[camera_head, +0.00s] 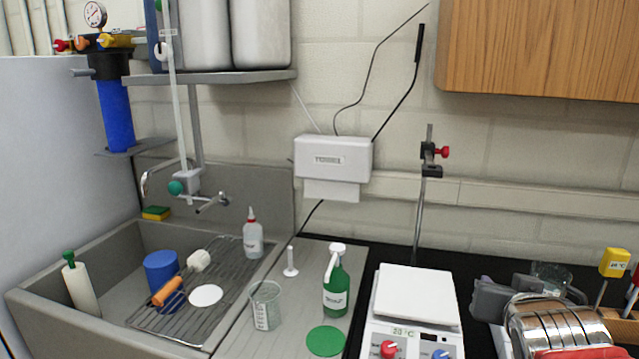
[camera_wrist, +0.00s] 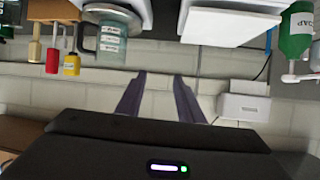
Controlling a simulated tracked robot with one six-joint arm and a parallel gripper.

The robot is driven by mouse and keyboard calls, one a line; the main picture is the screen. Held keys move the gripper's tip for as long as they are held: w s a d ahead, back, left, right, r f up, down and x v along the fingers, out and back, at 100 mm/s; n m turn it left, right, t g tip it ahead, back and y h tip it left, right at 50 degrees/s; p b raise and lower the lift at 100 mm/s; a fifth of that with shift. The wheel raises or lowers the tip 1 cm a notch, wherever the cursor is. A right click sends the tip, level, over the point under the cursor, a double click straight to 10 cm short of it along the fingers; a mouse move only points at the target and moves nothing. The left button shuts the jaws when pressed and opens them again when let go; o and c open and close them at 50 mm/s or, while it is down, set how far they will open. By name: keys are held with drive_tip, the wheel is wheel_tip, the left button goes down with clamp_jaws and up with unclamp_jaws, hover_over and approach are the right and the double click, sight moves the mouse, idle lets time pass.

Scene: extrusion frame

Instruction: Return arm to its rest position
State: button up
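My gripper (camera_wrist: 158,85) shows in the wrist view, which is upside down. Its two dark fingers stand apart, with only the pale block wall and nothing held between them. The dark gripper body (camera_wrist: 160,150) with a small lit strip fills the lower part of that view. The arm's rest pose has no marker in either view.
A white-topped hotplate (camera_head: 415,297), a green soap bottle (camera_head: 336,285) and a beaker (camera_head: 265,306) stand on the bench and drainboard. A clamp stand (camera_head: 420,215) rises behind. The towel dispenser (camera_head: 333,158) and wooden cabinet (camera_head: 540,45) are on the wall. The sink (camera_head: 110,320) is left.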

drive_tip(key=s+a+f+n+g+y, duration=0.2)
drive_tip(key=s+a+f+g, duration=0.1)
drive_tip(key=s+a+f, duration=0.2)
drive_tip(key=s+a+f+n+g+y, duration=0.2)
drive_tip(key=s+a+f, duration=0.4)
drive_tip(key=s+a, duration=0.4)
drive_tip(key=shift+a+n+g+y, duration=0.4)
drive_tip(key=shift+a+n+g, duration=0.1)
drive_tip(key=shift+a+g, duration=0.35)
drive_tip(key=shift+d, duration=0.1)
drive_tip(key=shift+s, duration=0.15)
